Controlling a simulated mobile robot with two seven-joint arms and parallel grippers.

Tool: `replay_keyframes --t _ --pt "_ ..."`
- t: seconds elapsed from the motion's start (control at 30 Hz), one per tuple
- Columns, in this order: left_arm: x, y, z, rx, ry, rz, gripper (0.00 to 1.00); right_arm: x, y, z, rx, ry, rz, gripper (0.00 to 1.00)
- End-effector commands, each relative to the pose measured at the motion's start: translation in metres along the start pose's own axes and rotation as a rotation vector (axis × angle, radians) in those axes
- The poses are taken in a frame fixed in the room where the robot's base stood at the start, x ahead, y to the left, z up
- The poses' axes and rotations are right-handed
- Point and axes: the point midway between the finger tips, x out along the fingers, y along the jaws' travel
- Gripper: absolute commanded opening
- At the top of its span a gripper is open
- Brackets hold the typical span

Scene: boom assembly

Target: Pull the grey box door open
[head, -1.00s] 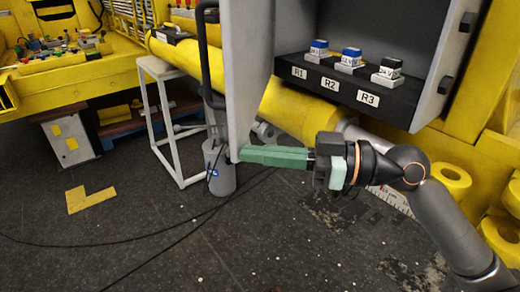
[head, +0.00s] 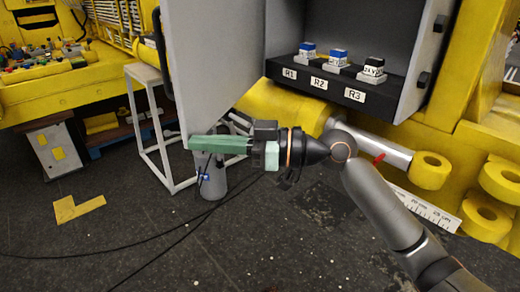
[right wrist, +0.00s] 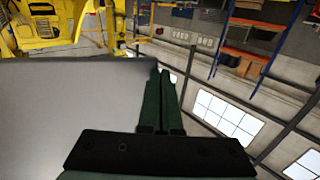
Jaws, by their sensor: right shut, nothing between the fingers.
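The grey box (head: 350,35) stands at the upper right in the head view, with its inside showing. Its grey door (head: 212,70) stands swung out to the left, wide open. My right gripper (head: 192,144) is at the door's lower edge, near its outer corner, with green fingers shut and nothing between them. In the right wrist view the fingers (right wrist: 162,75) are together beside the door panel (right wrist: 70,110). The fingers appear to be against the door's inner side, but contact is hard to tell. My left gripper is not in view.
Inside the box, a black shelf labelled R1, R2, R3 (head: 335,88) carries three small blocks. A white stool frame (head: 150,125) and a grey cylinder (head: 210,178) stand behind the door. Yellow machinery (head: 470,150) is at the right. The front floor is mostly clear, with cables.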

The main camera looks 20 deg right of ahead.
Motion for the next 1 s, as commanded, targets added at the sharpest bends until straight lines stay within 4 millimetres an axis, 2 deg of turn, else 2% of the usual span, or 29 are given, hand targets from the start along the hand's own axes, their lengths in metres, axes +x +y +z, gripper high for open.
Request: replay_keyframes --t 0.4,0.6,0.8,1.0 --pt "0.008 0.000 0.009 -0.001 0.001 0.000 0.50 0.100 0.026 0.001 0.001 0.002 -0.006 0.00" --pt "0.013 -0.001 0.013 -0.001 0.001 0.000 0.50 0.138 0.043 0.001 0.003 0.001 -0.005 0.00" --pt "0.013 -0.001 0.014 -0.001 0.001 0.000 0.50 0.165 0.058 0.000 0.000 0.001 0.045 0.00" --pt "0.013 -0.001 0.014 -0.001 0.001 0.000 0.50 0.179 0.069 -0.001 0.001 0.001 0.094 0.00"
